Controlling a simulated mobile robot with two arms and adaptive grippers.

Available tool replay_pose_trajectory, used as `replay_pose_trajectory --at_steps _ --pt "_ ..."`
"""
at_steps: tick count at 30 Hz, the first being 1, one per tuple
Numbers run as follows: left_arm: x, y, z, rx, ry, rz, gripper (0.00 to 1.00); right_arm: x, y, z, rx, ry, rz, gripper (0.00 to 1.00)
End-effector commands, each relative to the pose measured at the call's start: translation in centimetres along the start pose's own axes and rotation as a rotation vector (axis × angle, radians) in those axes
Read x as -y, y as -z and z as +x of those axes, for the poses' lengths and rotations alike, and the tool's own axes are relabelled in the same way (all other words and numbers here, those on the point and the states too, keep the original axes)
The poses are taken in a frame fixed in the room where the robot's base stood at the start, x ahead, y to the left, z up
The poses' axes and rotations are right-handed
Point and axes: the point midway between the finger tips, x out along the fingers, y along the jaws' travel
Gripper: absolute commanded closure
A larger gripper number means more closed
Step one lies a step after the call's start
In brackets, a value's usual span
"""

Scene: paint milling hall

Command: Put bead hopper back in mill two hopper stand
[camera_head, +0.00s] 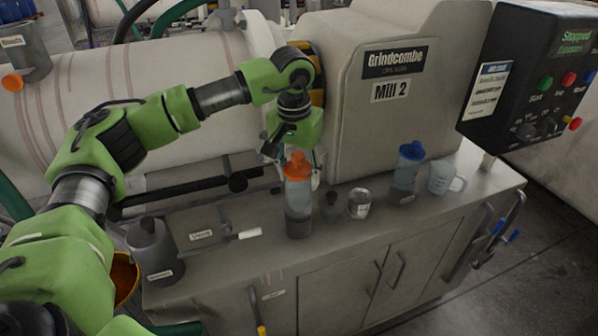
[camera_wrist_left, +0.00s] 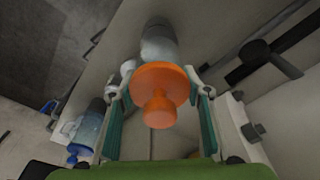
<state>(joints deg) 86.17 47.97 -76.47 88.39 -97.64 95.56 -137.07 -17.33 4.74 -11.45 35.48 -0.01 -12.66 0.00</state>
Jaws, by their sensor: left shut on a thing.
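An orange-capped, greyish clear bottle (camera_head: 298,214) stands upright at the front of the cabinet top, below the mill marked Mill 2. My left gripper (camera_head: 287,150) reaches down from above at its orange cap. In the left wrist view the orange cap and knob (camera_wrist_left: 159,95) sit between the two fingers, and the gripper is shut on it. I cannot tell whether the bottle's foot touches the surface. No part is clearly labelled as bead hopper or hopper stand; a grey labelled vessel (camera_head: 27,48) with an orange knob is at the upper left. My right gripper is not in view.
A dark small weight-like object (camera_head: 331,205), a metal can (camera_head: 359,204), a blue-capped bottle (camera_head: 405,176) and a clear jug (camera_head: 444,178) stand to the right. A lidded grey pot (camera_head: 152,248) and a white-handled tool (camera_head: 248,234) are left. A control box (camera_head: 530,85) overhangs the right end.

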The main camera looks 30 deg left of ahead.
Motion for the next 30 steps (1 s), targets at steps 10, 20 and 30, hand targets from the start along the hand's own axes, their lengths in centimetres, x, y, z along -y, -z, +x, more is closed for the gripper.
replay_pose_trajectory --at_steps 10,20,30 --pt "0.0 0.0 0.2 -0.001 0.000 0.000 0.39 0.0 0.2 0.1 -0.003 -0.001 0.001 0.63" --pt "0.0 0.1 -0.6 -0.002 0.000 0.000 0.39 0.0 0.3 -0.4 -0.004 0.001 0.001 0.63" --pt "0.0 0.2 -6.9 -0.006 -0.001 0.000 0.39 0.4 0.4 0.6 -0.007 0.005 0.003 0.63"
